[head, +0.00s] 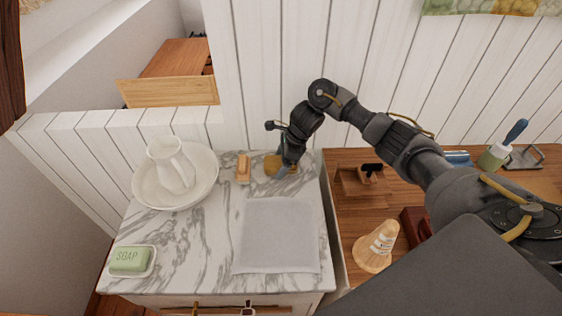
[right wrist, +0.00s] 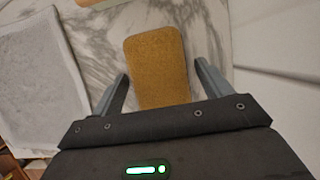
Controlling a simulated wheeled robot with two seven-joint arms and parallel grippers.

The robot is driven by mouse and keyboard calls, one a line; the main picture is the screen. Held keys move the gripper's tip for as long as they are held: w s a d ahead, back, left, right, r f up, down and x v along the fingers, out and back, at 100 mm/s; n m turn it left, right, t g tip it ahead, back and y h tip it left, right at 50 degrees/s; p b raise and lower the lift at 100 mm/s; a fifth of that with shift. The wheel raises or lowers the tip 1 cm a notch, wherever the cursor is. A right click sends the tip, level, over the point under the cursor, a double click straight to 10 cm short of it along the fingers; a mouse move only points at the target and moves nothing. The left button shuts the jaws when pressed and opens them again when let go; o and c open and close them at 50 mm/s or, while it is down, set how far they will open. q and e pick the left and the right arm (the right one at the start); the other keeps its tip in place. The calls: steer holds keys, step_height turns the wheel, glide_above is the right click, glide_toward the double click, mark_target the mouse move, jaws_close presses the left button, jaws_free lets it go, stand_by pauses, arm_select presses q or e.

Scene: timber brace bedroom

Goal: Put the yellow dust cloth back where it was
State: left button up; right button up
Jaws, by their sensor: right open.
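The yellow dust cloth (head: 271,164) lies flat near the back right of the marble top (head: 190,240). In the right wrist view the cloth (right wrist: 157,60) is a mustard rounded rectangle, its near end hidden by my gripper body. My right gripper (head: 284,172) is over the cloth and partly covers it in the head view. In the right wrist view the fingers of this gripper (right wrist: 161,72) are open, one on each side of the cloth, with marble showing beside it. I cannot tell its exact height. My left gripper is not in view.
A small wooden block or brush (head: 243,168) lies left of the cloth, and a grey mat (head: 278,237) lies in front. A white pitcher in a basin (head: 148,195) and green soap (head: 129,260) stand left. A wooden desk (head: 350,210) with several items is right.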

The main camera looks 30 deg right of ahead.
steer(key=v, duration=1.2)
